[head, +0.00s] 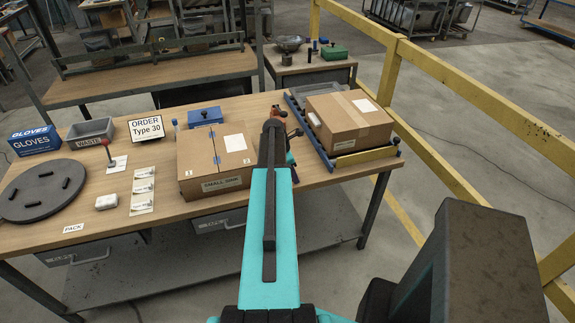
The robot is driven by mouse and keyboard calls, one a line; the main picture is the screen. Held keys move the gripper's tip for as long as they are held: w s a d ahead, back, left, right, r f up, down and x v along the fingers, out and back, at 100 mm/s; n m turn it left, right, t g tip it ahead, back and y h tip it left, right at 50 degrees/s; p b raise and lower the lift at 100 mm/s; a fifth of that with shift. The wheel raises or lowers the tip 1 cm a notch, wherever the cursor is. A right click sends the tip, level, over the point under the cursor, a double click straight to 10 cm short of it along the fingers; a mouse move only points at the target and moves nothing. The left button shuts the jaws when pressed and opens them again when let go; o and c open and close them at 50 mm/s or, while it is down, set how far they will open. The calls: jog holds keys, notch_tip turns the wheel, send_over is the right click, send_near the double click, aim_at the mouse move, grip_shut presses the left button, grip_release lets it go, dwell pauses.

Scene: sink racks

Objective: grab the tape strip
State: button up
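I cannot make out a tape strip for certain. Brown tape crosses the top of the closed cardboard box (350,117) at the right of the workbench. A smaller cardboard box (198,162) marked "SMALL" stands left of my arm. A red and dark object (280,113), perhaps a tape dispenser, shows beside the far end of my arm. My arm reaches forward over the bench between the two boxes.
The bench (95,222) also holds a round dark turntable (30,197), a label strip (143,190), a small white block (106,202), a waste bin (90,132), a gloves box (35,140) and an order sign (155,126). A yellow rail (480,95) runs along the right.

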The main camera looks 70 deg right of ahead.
dwell(0.3)
grip_shut()
jog(key=shift+r, duration=0.2)
notch_tip(320, 180, up, 10)
jog(key=b, duration=0.3)
jog(key=shift+f, duration=0.2)
dwell(0.4)
dwell(0.4)
jog(key=shift+w, duration=0.1)
